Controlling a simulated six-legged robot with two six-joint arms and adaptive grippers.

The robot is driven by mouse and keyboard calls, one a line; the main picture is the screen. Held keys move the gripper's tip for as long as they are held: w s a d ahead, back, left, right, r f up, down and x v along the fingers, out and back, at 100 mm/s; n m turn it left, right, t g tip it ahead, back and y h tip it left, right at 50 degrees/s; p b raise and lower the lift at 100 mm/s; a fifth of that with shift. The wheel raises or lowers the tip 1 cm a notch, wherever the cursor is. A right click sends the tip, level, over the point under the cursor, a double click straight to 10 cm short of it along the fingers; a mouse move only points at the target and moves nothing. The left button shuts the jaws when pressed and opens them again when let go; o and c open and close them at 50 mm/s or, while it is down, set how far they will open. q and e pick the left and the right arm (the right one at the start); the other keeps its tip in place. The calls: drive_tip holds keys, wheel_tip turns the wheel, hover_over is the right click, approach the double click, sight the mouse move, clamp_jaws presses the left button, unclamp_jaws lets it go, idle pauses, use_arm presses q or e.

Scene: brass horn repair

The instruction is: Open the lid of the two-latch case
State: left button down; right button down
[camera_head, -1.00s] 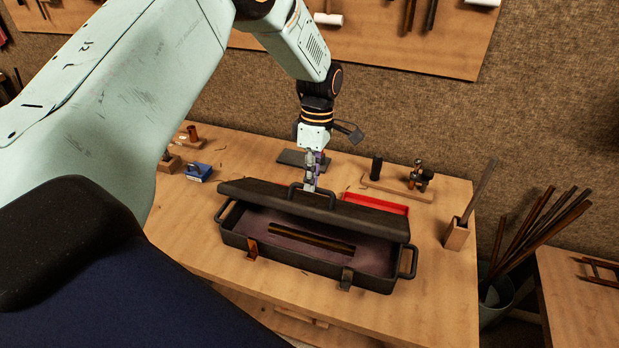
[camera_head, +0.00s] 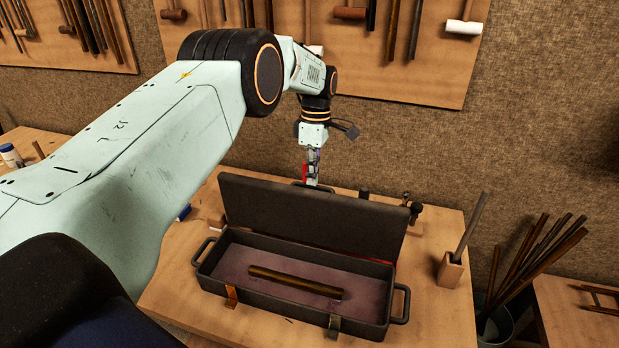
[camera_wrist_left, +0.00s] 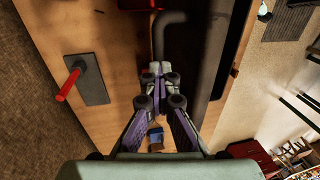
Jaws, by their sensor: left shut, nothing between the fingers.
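The black case (camera_head: 262,304) stands on the workbench with its lid (camera_head: 310,218) raised steeply, close to upright. A brass tube (camera_head: 295,281) lies on the mauve lining inside. One latch, copper-coloured (camera_head: 231,297), and one greyish latch (camera_head: 334,326) hang at the front wall. My left gripper (camera_head: 312,182) is shut and empty at the lid's top edge, by the carry handle, partly hidden behind the lid. In the left wrist view its closed fingertips (camera_wrist_left: 158,70) are beside the dark handle (camera_wrist_left: 168,30); I cannot tell whether they touch. My right gripper is not in view.
A wooden block with a stick (camera_head: 451,270) stands right of the case. A red tray shows partly behind the lid. A grey pad with a red-handled tool (camera_wrist_left: 88,82) lies on the bench in the left wrist view. A bucket of rods (camera_head: 495,322) stands at right.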

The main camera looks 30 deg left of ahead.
use_arm(q)
drive_tip(key=c, duration=1.8)
unclamp_jaws()
drive_tip(key=shift+s+d+f+g, duration=0.1)
drive_tip(key=shift+f+g, duration=0.05)
drive_tip(key=shift+f, duration=0.45)
drive_tip(key=shift+s+f+g, duration=0.1)
drive_tip(key=shift+f+g, duration=0.05)
drive_tip(key=shift+f, duration=0.45)
drive_tip(key=shift+c, duration=0.2)
drive_tip(key=shift+o, duration=0.7)
drive_tip(key=shift+r, duration=0.1)
drive_tip(key=o, duration=0.3)
drive_tip(key=shift+s+r, duration=0.45)
drive_tip(key=shift+s, duration=0.05)
drive_tip(key=shift+o, duration=0.2)
drive_tip(key=shift+w+f, duration=0.1)
drive_tip(key=shift+w, duration=0.3)
drive_tip(key=shift+w+r, duration=0.15)
drive_tip(key=shift+r, duration=0.1)
drive_tip(key=s+v, duration=0.1)
drive_tip(key=v, duration=1)
drive_tip(key=shift+r, duration=0.35)
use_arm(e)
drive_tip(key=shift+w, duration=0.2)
use_arm(q)
drive_tip(key=shift+w+f, duration=0.15)
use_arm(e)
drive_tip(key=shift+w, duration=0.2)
